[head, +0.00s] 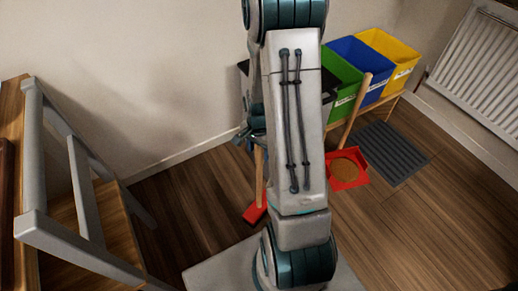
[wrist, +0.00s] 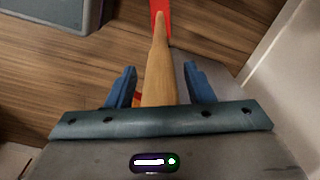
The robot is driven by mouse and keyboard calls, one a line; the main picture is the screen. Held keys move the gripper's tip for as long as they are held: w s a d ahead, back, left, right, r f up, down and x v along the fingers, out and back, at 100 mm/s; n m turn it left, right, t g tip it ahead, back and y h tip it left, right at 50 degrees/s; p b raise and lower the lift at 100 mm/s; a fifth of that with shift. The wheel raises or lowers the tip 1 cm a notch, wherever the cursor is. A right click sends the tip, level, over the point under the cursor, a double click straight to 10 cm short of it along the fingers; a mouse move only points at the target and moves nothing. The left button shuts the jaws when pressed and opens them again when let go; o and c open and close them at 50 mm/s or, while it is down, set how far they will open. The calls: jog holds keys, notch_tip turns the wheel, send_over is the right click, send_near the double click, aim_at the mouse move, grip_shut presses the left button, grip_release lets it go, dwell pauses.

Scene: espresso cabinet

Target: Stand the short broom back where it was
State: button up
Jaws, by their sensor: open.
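The short broom stands on the floor in the head view, with a wooden handle (head: 259,178) and a red head (head: 254,213). My arm hides part of it. In the wrist view, the wooden handle (wrist: 159,62) runs between the two blue fingers of my gripper (wrist: 160,69). A red part (wrist: 167,28) shows beyond the handle's narrow far end. The fingers are open, with a visible gap on each side of the handle. In the head view my gripper (head: 249,137) is at the handle's upper part, mostly hidden behind my arm.
Green (head: 344,84), blue (head: 360,68) and yellow (head: 389,57) bins stand along the wall. A red dustpan (head: 347,184) with a wooden handle lies near a grey mat (head: 383,152). A grey-framed chair (head: 85,195) is at left. Floor at lower right is clear.

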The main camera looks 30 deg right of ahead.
notch_tip(320, 180, up, 11)
jog(key=p, duration=0.3)
jog(key=shift+r, duration=0.1)
jog(key=shift+a+r, duration=0.1)
jog(key=shift+r, duration=0.5)
jog(key=s+a+r+n+t, duration=0.1)
jog(key=s+a+r+n, duration=1)
jog(key=s+r+n, duration=0.1)
jog(key=shift+a+r+n, duration=0.25)
jog(key=shift+r+n, duration=0.35)
jog(key=shift+r, duration=0.05)
